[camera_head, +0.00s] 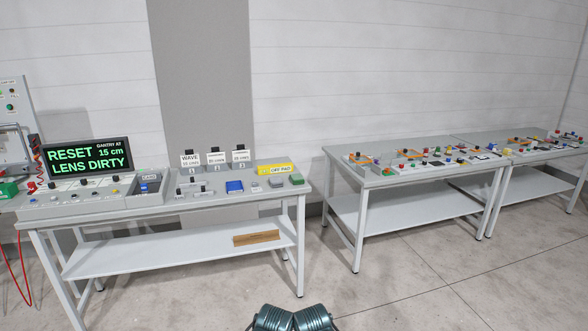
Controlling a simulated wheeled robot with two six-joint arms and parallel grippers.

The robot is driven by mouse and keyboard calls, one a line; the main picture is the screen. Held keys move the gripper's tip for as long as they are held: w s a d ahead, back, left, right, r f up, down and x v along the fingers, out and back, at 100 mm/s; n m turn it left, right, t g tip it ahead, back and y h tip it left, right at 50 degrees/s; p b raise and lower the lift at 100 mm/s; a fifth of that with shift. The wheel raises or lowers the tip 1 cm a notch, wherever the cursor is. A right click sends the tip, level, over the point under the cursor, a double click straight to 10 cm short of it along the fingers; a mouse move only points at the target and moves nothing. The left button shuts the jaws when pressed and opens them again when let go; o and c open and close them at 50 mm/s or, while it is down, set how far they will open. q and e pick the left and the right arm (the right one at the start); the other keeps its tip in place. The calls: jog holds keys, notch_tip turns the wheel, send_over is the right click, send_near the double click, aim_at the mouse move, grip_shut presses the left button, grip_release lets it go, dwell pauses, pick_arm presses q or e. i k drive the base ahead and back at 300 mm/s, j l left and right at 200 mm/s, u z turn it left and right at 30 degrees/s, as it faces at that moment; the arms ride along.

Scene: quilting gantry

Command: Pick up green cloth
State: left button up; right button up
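A small green folded piece (297,179), which looks like the green cloth, lies on top of the near grey table (215,200) at its right end. It is small in the picture, so its fabric is hard to make out. Neither of my grippers can be made out. Only two teal ribbed parts of my own body show side by side at the bottom middle edge, well short of the table.
Left of the green piece lie a grey piece (276,183) and a blue piece (234,187). A yellow "OFF PAD" sign (276,169) stands behind. A display (88,157) reads "LENS DIRTY". A wooden block (256,238) lies on the lower shelf. The floor (400,300) is clear at right.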

aim_at(296, 179)
jog(key=i, duration=3.2)
jog(key=u, duration=0.45)
